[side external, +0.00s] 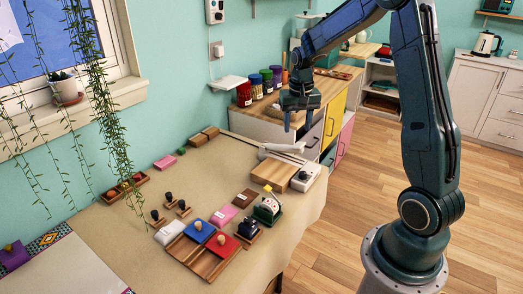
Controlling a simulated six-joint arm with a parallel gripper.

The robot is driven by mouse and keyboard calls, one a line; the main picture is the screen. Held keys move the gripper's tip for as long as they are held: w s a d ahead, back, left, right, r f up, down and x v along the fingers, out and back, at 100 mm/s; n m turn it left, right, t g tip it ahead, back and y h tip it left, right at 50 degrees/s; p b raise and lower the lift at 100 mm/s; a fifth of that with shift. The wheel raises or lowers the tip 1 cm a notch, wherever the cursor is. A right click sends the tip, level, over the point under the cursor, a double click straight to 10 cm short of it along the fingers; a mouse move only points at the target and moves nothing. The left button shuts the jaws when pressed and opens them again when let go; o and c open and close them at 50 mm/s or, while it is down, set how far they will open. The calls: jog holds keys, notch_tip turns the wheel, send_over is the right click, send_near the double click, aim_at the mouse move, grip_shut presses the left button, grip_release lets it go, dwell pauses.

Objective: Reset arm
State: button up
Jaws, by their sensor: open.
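My gripper (300,117) hangs from my arm over the far right part of the table (135,228). It points down, its fingers are apart, and nothing shows between them. It appears to be above the table, near a white angled object (279,150) and a wooden block (277,174). I cannot tell the exact height. My arm rises from its base at the right and bends over toward the table.
A wooden board (203,262) holds blue (199,230) and red (222,245) blocks. Small stamps, a pink block (223,216) and a white device (306,177) stand nearby. Jars (244,95) stand on a cabinet behind. Plant vines (100,100) hang at the left. Bare tabletop lies between.

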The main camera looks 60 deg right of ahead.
jog(key=s+a+r+n+t, duration=0.1)
jog(key=s+a+r+n, duration=0.1)
jog(key=a+r, duration=0.5)
jog(key=s+a+r+n+t, duration=0.2)
jog(key=s+a+r+n, duration=0.1)
jog(key=s+a, duration=0.4)
jog(key=s+a+r+n+t, duration=0.2)
jog(key=s+a+r+n, duration=0.1)
jog(key=s+a, duration=0.5)
jog(key=s+n, duration=0.1)
jog(key=s, duration=0.1)
jog(key=shift+s+a+y, duration=0.2)
jog(key=shift+s+y, duration=0.2)
